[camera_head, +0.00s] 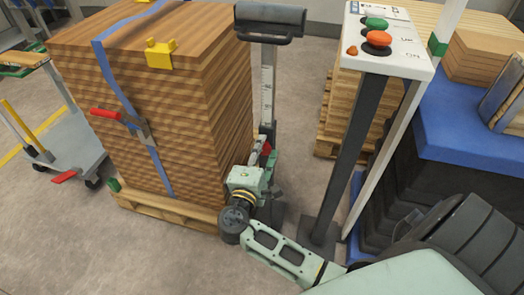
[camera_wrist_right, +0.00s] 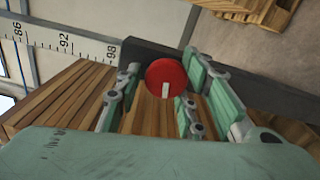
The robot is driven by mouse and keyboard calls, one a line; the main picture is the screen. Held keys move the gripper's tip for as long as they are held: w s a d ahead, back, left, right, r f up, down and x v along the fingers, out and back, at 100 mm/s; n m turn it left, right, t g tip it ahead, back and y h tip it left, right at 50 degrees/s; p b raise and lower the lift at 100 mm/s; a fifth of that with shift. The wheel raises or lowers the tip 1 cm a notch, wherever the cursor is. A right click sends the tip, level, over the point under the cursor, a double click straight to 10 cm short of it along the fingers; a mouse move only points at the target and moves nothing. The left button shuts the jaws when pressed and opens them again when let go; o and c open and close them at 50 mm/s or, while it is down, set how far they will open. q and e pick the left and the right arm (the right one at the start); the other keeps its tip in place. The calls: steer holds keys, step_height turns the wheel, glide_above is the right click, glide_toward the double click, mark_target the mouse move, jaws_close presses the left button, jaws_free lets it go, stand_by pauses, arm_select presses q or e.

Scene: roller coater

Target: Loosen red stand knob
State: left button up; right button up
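The red stand knob (camera_wrist_right: 166,73) is a round disc with a white mark near its lower edge in the right wrist view. It sits on the dark post of the measuring stand (camera_head: 267,92), and a little of its red shows in the head view (camera_head: 266,148). My right gripper (camera_wrist_right: 161,84) is open, with one finger on each side of the knob. A small gap shows at the left finger; at the right finger I cannot tell whether it touches. In the head view my right gripper (camera_head: 259,154) is at the post, partly hiding the knob. My left gripper is not in view.
A strapped wood stack (camera_head: 215,100) on a pallet stands close left of the post. A button pedestal (camera_head: 350,160) stands to the right, with a blue-topped dark block (camera_head: 465,115) beyond it. A cart (camera_head: 65,150) is at the far left. Bare floor lies between post and pedestal.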

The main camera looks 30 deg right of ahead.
steer(key=shift+o, duration=0.6)
steer(key=shift+w+r, duration=0.1)
steer(key=shift+r, duration=0.05)
steer(key=shift+a, duration=0.1)
steer(key=v, duration=1.2)
